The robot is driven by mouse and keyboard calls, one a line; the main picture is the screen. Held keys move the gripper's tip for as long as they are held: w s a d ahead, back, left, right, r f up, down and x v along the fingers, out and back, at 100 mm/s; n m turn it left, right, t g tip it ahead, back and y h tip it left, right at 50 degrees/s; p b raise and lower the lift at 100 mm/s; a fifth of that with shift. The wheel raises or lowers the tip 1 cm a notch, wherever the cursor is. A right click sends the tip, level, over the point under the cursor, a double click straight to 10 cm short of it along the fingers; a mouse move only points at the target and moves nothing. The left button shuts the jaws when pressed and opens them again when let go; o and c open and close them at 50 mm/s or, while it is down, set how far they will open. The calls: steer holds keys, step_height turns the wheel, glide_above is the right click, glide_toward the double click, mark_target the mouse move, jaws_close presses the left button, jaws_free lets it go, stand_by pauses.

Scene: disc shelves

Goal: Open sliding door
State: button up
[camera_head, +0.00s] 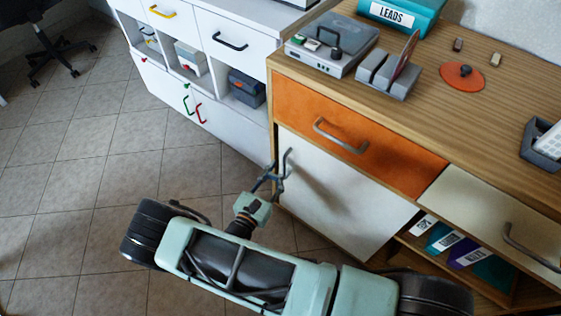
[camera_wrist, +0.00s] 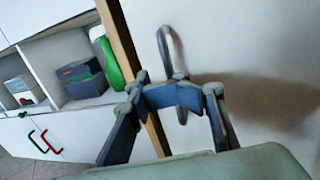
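The sliding door (camera_head: 335,200) is a plain white panel under the orange drawer in the wooden cabinet. It covers the cabinet's left lower part, and its right edge borders an open shelf. Its grey bar handle (camera_head: 288,160) stands upright near the door's left edge; it also shows in the wrist view (camera_wrist: 166,45). My gripper (camera_head: 275,178) is at the lower part of this handle. In the wrist view, the blue fingertips (camera_wrist: 177,95) come together at the bar, which shows above and below them. The exact contact is partly hidden.
The open shelf right of the door holds several binders (camera_head: 455,245). The orange drawer (camera_head: 350,137) with a grey handle is above the door. A white cabinet (camera_head: 200,60) stands at the left. Tiled floor (camera_head: 60,150) is clear at the left.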

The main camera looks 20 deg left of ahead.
steer(key=s+a, duration=0.1)
steer(key=s, duration=0.7)
steer(key=shift+a, duration=0.25)
